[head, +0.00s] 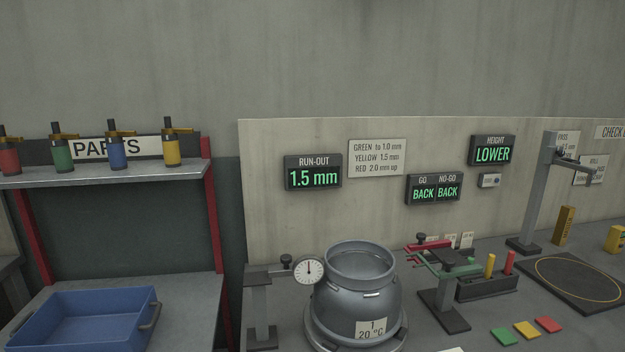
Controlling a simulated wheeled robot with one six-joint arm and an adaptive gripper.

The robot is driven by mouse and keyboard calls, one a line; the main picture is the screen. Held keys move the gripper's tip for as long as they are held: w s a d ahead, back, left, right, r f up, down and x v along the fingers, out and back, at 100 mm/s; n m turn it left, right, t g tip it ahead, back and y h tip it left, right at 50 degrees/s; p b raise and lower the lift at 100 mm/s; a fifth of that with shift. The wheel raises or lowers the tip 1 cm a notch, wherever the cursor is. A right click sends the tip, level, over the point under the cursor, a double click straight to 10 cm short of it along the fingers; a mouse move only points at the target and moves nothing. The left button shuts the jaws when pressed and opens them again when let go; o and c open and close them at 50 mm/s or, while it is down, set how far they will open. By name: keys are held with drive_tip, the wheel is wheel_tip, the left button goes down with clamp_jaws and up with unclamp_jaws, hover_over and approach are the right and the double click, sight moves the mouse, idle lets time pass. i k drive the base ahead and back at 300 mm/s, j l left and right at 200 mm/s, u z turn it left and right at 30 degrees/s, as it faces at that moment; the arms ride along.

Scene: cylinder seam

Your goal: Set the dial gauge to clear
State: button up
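The dial gauge (309,271) has a round white face with a dark needle pointing about straight up. It sits at the end of a dark arm on a grey stand (260,308), at the left of the bench. Its face is against or just in front of the upper left side of a grey metal cylinder (362,295); I cannot tell whether its tip touches. The cylinder has an open top and a label reading 1, 20 °C. A run-out display (313,173) above reads 1.5 mm. My gripper is not in view.
A card (377,158) lists green to 1.0, yellow 1.5, red 2.0 up. Right of the cylinder stand a gauge holder (443,300), coloured tags (526,330) and a tall post (541,195). A blue bin (85,315) and a parts shelf (110,176) are left.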

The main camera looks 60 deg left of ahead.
sight(309, 268)
drive_tip(key=u, duration=1.55)
